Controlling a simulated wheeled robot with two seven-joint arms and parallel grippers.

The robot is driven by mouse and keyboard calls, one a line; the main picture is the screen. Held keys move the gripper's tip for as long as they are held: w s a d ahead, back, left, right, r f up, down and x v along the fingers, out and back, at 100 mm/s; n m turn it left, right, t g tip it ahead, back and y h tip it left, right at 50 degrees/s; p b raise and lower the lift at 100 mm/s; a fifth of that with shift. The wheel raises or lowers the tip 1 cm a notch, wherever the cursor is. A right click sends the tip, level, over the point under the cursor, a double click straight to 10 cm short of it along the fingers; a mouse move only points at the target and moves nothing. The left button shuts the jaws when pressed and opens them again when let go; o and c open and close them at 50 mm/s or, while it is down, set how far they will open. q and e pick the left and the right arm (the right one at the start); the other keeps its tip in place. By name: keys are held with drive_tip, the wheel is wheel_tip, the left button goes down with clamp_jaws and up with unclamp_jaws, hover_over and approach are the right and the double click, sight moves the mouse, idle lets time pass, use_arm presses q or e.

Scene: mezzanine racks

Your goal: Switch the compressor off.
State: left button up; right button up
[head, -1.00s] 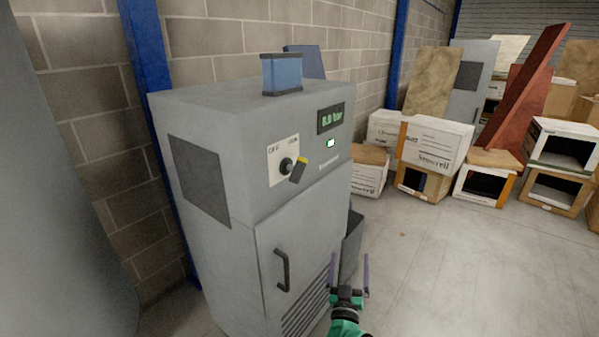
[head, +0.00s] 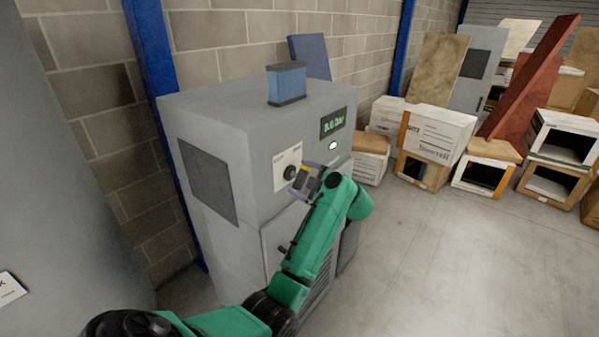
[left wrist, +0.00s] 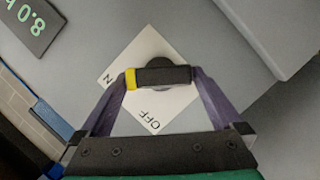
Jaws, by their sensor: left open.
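The compressor (head: 215,130) is a grey cabinet against the block wall. Its rotary switch (left wrist: 162,76) has a dark handle with a yellow end, on a white plate (left wrist: 148,109) marked OFF and ON. In the left wrist view the yellow end points left, towards the partly hidden ON mark and away from OFF. My left gripper (left wrist: 162,78) is open, with one purple finger at each end of the handle. I cannot tell whether they touch it. In the head view the left gripper (head: 308,175) partly hides the switch. My right gripper is not in view.
A lit green display (head: 333,122) and a small lit button (head: 332,146) are beside the switch. A door handle (head: 268,258) is below. A blue box (head: 286,83) sits on the cabinet top. Cardboard boxes (head: 438,135) are stacked at right; the floor before them is clear.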

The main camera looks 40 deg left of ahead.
use_arm(q)
drive_tip(key=shift+w+a+f, duration=0.1)
drive_tip(key=shift+a, duration=0.3)
drive_tip(key=shift+w+a+f, duration=0.1)
drive_tip(key=shift+w+f, duration=0.05)
drive_tip(key=shift+f, duration=0.05)
drive_tip(key=c, duration=1.1)
drive_tip(key=shift+o, duration=0.2)
drive_tip(key=n+b, duration=0.1)
drive_tip(key=n+t+y+b, duration=0.1)
drive_tip(key=n+b, duration=0.1)
drive_tip(key=shift+f, duration=0.3)
drive_tip(key=n+y+b, duration=0.1)
drive_tip(key=n+b, duration=0.2)
drive_tip(key=b, duration=0.2)
drive_tip(key=n+y+b, duration=0.1)
drive_tip(key=n+b, duration=0.3)
drive_tip(key=b, duration=0.1)
drive_tip(key=n+y+b, duration=0.2)
drive_tip(key=n+b, duration=0.1)
drive_tip(key=b, duration=0.3)
drive_tip(key=shift+f+n+t, duration=0.35)
drive_tip(key=shift+n+t, duration=0.05)
drive_tip(key=shift+r+n+b, duration=0.25)
drive_tip(key=shift+n+b, duration=0.45)
drive_tip(key=shift+b, duration=0.25)
